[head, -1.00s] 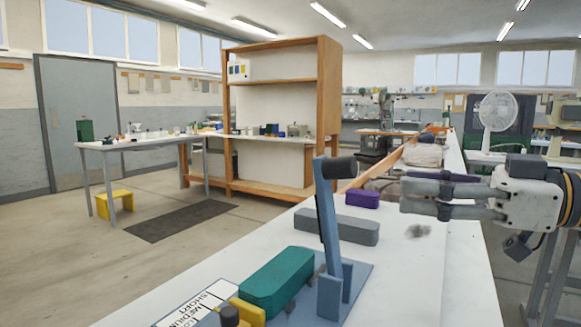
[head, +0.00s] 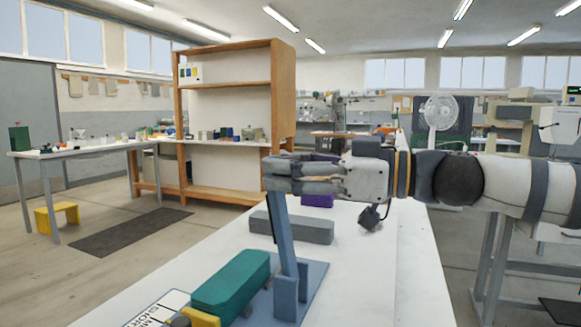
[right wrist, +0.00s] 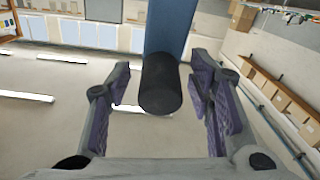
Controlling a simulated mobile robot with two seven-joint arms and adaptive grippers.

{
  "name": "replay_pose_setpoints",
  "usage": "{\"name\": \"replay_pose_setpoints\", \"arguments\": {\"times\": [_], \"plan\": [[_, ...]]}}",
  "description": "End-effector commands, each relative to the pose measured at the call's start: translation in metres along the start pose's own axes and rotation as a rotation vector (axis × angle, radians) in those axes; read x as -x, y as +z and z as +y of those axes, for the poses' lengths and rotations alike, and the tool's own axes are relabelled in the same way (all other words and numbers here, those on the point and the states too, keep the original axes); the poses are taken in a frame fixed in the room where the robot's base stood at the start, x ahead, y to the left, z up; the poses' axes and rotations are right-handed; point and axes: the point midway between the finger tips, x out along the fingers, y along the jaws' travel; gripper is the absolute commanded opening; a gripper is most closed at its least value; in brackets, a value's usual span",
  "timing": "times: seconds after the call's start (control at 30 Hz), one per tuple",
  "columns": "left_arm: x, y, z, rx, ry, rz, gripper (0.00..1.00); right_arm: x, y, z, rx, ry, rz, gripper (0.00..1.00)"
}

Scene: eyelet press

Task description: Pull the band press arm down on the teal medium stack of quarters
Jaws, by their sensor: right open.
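The blue press arm (head: 285,235) stands raised and nearly upright on its blue base plate (head: 312,280). Its dark cylindrical handle (right wrist: 160,84) shows in the right wrist view, between the two fingers of my right gripper (right wrist: 162,100). The fingers are open, with a gap on both sides of the handle. In the head view my right gripper (head: 280,174) hides the top of the press arm. The teal stack (head: 232,283) lies beside the foot of the press arm, with a yellow piece (head: 202,317) at its near end. My left gripper is not in view.
A grey block (head: 292,228) and a purple block (head: 317,201) lie on the white bench (head: 370,270) behind the press. A card with printed size words (head: 155,309) lies at the near left. The bench right of the press is clear.

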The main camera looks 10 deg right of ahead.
Motion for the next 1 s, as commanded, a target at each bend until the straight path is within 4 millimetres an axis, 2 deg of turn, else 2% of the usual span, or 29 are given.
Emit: {"name": "replay_pose_setpoints", "arguments": {"times": [0.07, 0.2, 0.27, 0.3, 0.5, 0.67, 0.87, 1.0], "plan": [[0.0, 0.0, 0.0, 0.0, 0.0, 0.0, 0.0, 0.0, 0.0, 0.0, 0.0, 0.0, 0.0, 0.48], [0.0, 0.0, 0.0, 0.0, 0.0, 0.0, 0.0, 0.0, 0.0, 0.0, 0.0, 0.0, 0.0, 0.16], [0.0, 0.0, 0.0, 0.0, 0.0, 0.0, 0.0, 0.0, 0.0, 0.0, 0.001, 0.0, 0.0, 0.03], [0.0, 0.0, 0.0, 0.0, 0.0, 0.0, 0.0, 0.001, 0.0, 0.0, 0.001, 0.0, 0.0, 0.0], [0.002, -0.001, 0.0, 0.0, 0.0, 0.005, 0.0, -0.001, -0.002, 0.0, 0.004, -0.001, -0.007, 0.0], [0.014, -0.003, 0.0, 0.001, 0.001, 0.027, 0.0, -0.009, -0.006, -0.001, 0.01, -0.009, -0.049, 0.0], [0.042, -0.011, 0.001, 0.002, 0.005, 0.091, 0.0, -0.032, -0.01, -0.002, 0.019, -0.029, -0.175, 0.0], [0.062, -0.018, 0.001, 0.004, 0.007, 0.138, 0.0, -0.054, -0.004, -0.002, 0.02, -0.047, -0.301, 0.0]]}}
